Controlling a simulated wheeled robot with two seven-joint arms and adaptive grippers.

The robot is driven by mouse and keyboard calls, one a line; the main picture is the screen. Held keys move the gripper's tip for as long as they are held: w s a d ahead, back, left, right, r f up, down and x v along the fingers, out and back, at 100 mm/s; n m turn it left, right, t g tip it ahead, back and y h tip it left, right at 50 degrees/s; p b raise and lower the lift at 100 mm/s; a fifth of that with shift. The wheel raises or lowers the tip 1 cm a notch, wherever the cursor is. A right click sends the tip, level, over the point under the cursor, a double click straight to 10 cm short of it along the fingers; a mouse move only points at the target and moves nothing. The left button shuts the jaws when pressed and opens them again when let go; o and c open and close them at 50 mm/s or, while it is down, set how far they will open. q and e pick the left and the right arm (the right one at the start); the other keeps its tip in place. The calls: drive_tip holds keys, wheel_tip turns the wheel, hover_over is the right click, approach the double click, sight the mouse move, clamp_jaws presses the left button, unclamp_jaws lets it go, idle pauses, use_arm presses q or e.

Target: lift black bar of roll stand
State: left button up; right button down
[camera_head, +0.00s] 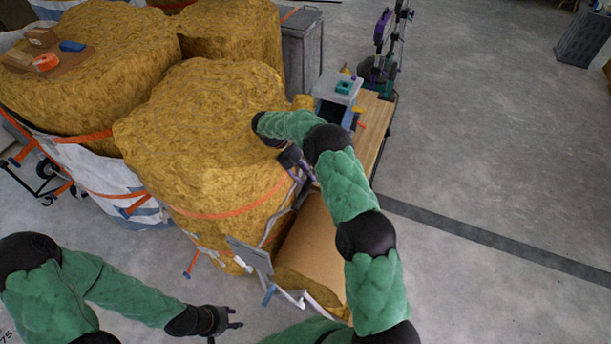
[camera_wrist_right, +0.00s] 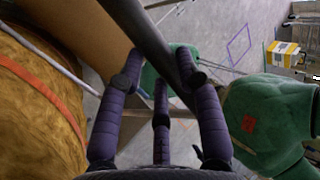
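The roll stand (camera_head: 262,262) has a grey metal frame and a wide brown roll (camera_head: 314,245), with straw-coloured bales to its left. The black bar (camera_wrist_right: 150,35) runs diagonally through the right wrist view, beside the brown roll. My right gripper (camera_wrist_right: 160,55) has its purple fingers spread on either side of the bar, and the bar passes between them, close to the right-hand finger. In the head view the right gripper (camera_head: 293,163) is at the stand's upper end, partly hidden by my arm. My left gripper (camera_head: 237,318) is empty above the floor, left of the stand, fingers apart.
Large bales (camera_head: 200,130) with orange straps fill the left side. A wooden bench (camera_head: 372,130) with a grey box (camera_head: 338,88) stands behind my right arm. A grey cabinet (camera_head: 302,45) is at the back.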

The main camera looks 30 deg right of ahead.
drive_tip(key=c, duration=0.9)
unclamp_jaws()
drive_tip(key=shift+s+a+f, duration=0.1)
drive_tip(key=shift+a+f, duration=0.15)
drive_tip(key=shift+f, duration=0.2)
drive_tip(key=shift+a+f, duration=0.2)
drive_tip(key=shift+f, duration=0.25)
drive_tip(key=shift+o, duration=0.3)
drive_tip(key=shift+w, duration=0.35)
use_arm(q)
drive_tip(key=shift+w+f, duration=0.1)
drive_tip(key=shift+w, duration=0.05)
use_arm(e)
drive_tip(key=shift+s+d+r, duration=0.1)
drive_tip(key=shift+d+r, duration=0.05)
drive_tip(key=shift+r, duration=0.1)
drive_tip(key=v, duration=1.2)
